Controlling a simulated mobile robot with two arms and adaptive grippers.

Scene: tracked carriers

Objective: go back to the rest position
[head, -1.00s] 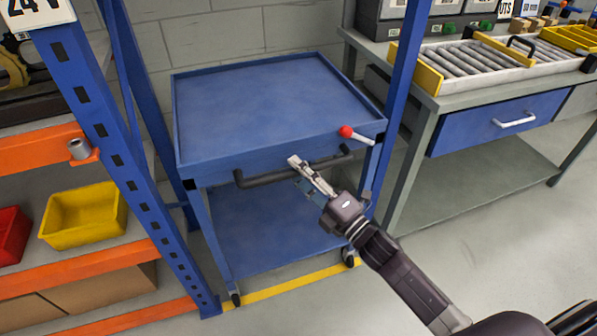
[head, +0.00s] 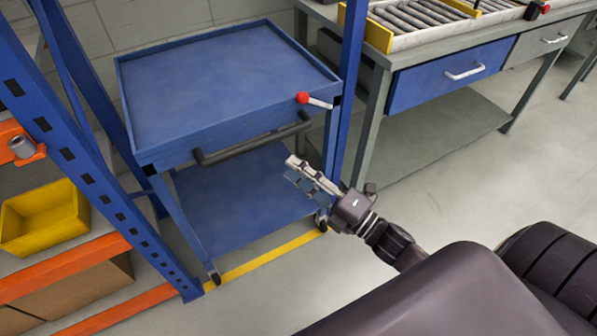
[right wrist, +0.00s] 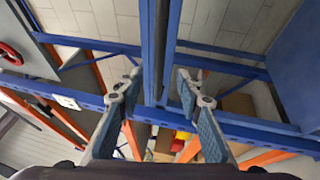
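My right gripper (head: 291,168) is in front of the blue trolley (head: 148,156), just below and right of its dark handle bar (head: 250,140). It appears clear of the bar. In the right wrist view its two fingers (right wrist: 159,76) are spread apart with nothing between them; blue rack posts and beams show behind. The lever with a red knob (head: 303,98) is at the trolley's front right corner. My left gripper is not in view.
A blue rack post (head: 95,185) with orange shelves and a yellow bin (head: 45,218) stands at left. A workbench with a blue drawer (head: 450,75) and rollers is at upper right. A yellow floor line (head: 265,258) runs below the trolley. Open floor lies at right.

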